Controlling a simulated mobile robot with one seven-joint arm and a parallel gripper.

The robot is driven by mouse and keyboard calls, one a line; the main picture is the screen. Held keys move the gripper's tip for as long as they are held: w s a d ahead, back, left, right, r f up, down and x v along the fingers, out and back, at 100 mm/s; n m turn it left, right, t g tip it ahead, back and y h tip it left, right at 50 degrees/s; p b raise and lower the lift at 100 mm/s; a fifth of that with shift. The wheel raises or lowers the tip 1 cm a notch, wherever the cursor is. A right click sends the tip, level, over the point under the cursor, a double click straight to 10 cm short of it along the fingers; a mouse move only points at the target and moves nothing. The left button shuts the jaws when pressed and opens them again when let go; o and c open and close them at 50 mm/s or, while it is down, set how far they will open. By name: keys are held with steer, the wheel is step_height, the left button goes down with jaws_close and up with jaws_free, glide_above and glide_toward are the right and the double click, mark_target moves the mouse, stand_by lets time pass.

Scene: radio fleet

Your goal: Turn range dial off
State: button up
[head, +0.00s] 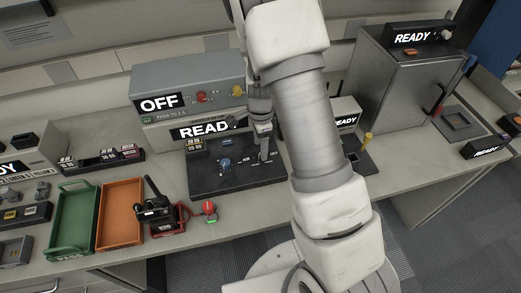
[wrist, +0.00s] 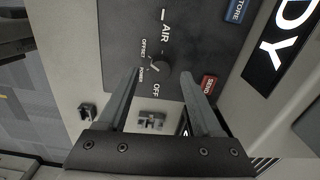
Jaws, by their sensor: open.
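A small dark dial (wrist: 155,65) sits on a dark panel (wrist: 205,45) in the wrist view, with the words AIR, OFFSET, POWER and OFF printed around it. I cannot tell for sure which word its pointer faces. My gripper (wrist: 160,73) is open, its two fingertips on either side of the dial in the picture. No contact with the dial shows. In the head view my gripper (head: 265,152) hangs over the right part of the black panel (head: 205,184), hiding the dial there.
A red SEND button (wrist: 208,84) lies close beside one finger, and a blue STORE button (wrist: 237,10) is farther off. In the head view, a blue knob (head: 225,163) is left of my gripper. A grey box reading OFF (head: 215,75) stands behind. Green (head: 56,240) and orange (head: 119,238) trays lie left.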

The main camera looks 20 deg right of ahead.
steer(key=shift+f, duration=1.1)
jaws_close()
